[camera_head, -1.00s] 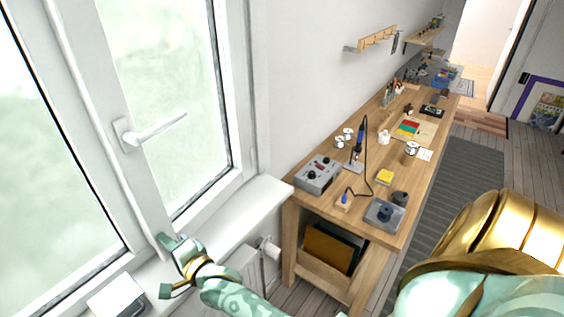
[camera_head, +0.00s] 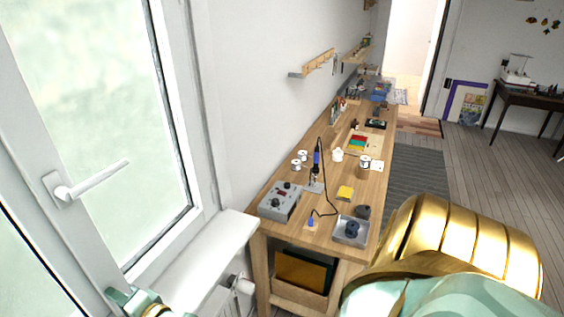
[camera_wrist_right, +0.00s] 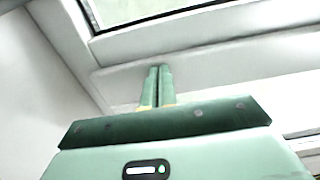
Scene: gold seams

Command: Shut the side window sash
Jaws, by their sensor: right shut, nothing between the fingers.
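The window sash (camera_head: 22,85) has a white frame around pale, misty glass and fills the left of the head view. Its white lever handle (camera_head: 95,182) sticks out to the right. I cannot tell whether the sash stands slightly ajar. My right gripper (camera_head: 130,298), mint green with gold, is at the bottom left edge of the head view, below the handle and by the lower window frame. In the right wrist view its green fingers (camera_wrist_right: 157,75) are together and empty, pointing at the white frame (camera_wrist_right: 190,48). Contact is unclear. My left gripper is not in view.
A white sill (camera_head: 215,250) runs below the window. A wooden workbench (camera_head: 335,205) along the wall holds a grey soldering station (camera_head: 280,200), a metal tray (camera_head: 350,231) and small tools. Grey floor (camera_head: 470,175) lies open to the right.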

